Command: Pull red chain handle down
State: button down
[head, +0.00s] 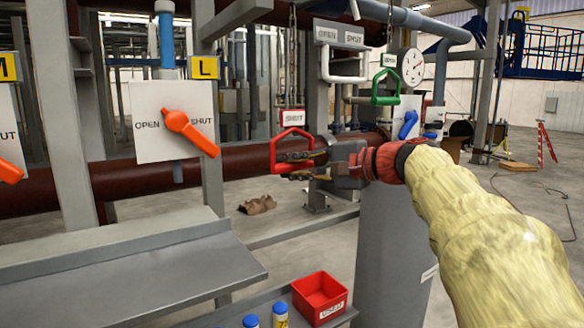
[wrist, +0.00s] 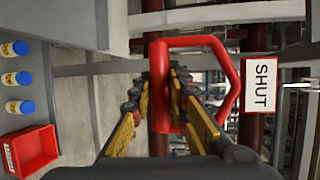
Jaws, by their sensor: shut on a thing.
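The red chain handle (head: 291,138) is a red loop hanging below a white SHUT sign (head: 292,118) in the head view. My gripper (head: 290,165) reaches in from the right, with its fingers at the lower bar of the red handle. In the wrist view the red handle (wrist: 236,88) lies sideways beside the SHUT sign (wrist: 259,84). There my gripper's yellow-padded fingers (wrist: 163,85) are closed together on the handle's bar. The green handle (head: 380,88) hangs higher, to the right of the red one, and is apart from my gripper.
A valve panel with an orange lever (head: 190,132) stands at left. A grey bench (head: 130,270) is at lower left. A red bin (head: 320,296) and small blue-capped bottles (head: 280,313) stand on a lower shelf. A brown pipe (head: 120,180) runs behind the handle.

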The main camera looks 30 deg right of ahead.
jog(key=shift+f, duration=0.55)
jog(key=c, duration=2.1)
grip_release()
jog(key=o, duration=0.4)
jog(key=shift+r, duration=0.2)
jog(key=shift+r, duration=0.1)
jog(key=v, duration=1.2)
